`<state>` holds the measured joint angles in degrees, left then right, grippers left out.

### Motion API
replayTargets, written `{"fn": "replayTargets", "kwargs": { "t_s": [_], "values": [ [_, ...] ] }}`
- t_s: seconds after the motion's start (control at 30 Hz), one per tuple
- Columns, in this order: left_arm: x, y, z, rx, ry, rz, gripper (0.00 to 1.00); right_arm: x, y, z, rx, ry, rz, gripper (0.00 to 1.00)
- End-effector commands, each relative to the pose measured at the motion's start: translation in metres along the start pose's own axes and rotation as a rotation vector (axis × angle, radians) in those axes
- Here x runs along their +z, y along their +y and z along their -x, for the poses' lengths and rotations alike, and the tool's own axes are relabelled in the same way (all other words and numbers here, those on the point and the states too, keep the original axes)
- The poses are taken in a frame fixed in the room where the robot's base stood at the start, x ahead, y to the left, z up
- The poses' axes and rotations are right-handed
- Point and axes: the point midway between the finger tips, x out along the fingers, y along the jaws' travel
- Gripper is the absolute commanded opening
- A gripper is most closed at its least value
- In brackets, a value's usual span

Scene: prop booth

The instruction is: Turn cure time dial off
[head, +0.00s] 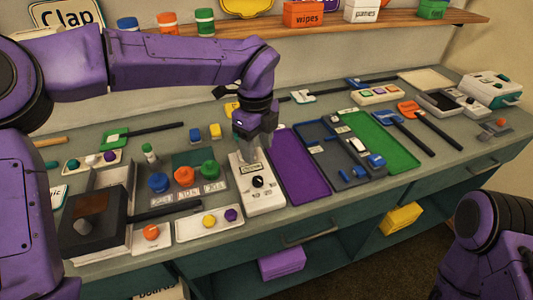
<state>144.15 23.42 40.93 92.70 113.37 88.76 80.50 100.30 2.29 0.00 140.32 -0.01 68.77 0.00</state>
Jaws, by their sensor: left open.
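The cure time dial is likely the black knob (258,181) on the white control box (263,201), which stands near the front middle of the counter. A small label sits above the knob, too small to read surely. The knob's exact setting is too small to tell. My left gripper (256,150) points down over the back part of this box, just behind the knob. It is open, and it partly hides the box's back end. I cannot tell whether it touches the box. My right arm shows at the lower right, with its gripper out of view.
Left of the box stand blue, orange and green knobs (184,175) and a white tray (190,228) with yellow and purple pieces. A purple mat (299,168) lies close on the right. A dark grey box (95,225) stands at the front left. A shelf (400,22) runs above.

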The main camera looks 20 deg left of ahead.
Motion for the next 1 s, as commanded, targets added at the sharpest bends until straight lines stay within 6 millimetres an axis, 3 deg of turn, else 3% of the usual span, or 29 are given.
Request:
{"fn": "replayTargets", "kwargs": {
  "t_s": [0.17,0.4,0.6,0.93,0.97,1.0],
  "values": [
    [-0.002,0.006,-0.010,-0.002,-0.003,-0.002,0.57,-0.001,0.001,0.003,0.001,-0.001,0.000,0.43],
    [0.000,0.004,-0.064,0.003,0.000,0.000,0.57,-0.004,0.002,0.013,0.001,-0.003,0.001,0.43],
    [0.000,0.001,-0.098,0.002,0.000,0.000,0.57,-0.006,0.002,0.017,0.001,-0.001,0.000,0.43],
    [0.000,0.000,-0.106,0.000,0.000,-0.002,0.57,-0.006,0.002,0.017,0.001,-0.001,0.000,0.43],
    [0.000,0.000,-0.106,0.000,0.000,-0.002,0.50,-0.006,0.002,0.017,0.001,-0.001,0.000,0.43],
    [0.000,0.000,-0.106,0.000,0.000,-0.002,0.37,-0.006,0.002,0.017,0.001,-0.001,0.000,0.43]
  ]
}}
